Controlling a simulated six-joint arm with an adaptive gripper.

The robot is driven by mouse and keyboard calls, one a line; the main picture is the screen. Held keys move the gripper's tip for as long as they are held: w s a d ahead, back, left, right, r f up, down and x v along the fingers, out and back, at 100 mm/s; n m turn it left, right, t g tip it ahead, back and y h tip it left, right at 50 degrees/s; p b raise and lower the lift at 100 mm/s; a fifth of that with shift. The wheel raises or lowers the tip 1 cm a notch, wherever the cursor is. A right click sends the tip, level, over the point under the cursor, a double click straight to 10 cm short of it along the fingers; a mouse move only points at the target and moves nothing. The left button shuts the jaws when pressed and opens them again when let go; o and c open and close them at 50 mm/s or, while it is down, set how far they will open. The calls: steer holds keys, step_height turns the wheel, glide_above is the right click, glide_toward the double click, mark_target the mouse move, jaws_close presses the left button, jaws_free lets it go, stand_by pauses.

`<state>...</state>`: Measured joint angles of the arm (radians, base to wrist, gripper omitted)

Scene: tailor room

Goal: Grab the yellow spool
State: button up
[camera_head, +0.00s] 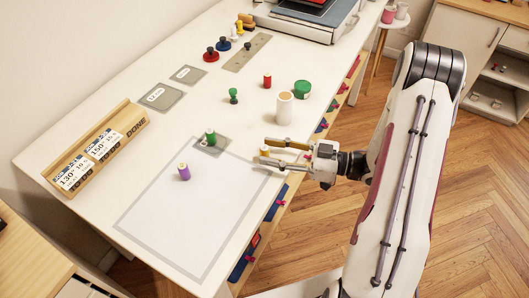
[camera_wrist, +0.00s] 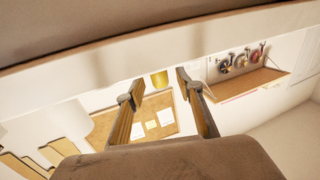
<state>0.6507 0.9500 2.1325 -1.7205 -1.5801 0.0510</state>
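A small yellow spool (camera_head: 264,150) stands on the white table at the tips of my gripper's fingers, with only a little of it showing in the head view. In the wrist view the yellow spool (camera_wrist: 159,80) shows between and just beyond the two fingertips. My gripper (camera_head: 264,151) is open and low over the table's right side, pointing left. In the wrist view its two fingers (camera_wrist: 157,84) are apart, with nothing held. Whether a finger touches the spool, I cannot tell.
A green spool (camera_head: 211,137) stands on a grey patch just left of the fingertips, and a purple spool (camera_head: 184,172) farther left. The outlined sheet (camera_head: 190,225) in front is mostly clear.

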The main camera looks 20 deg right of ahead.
steer(key=shift+x, duration=1.15)
steer(key=c, duration=0.9)
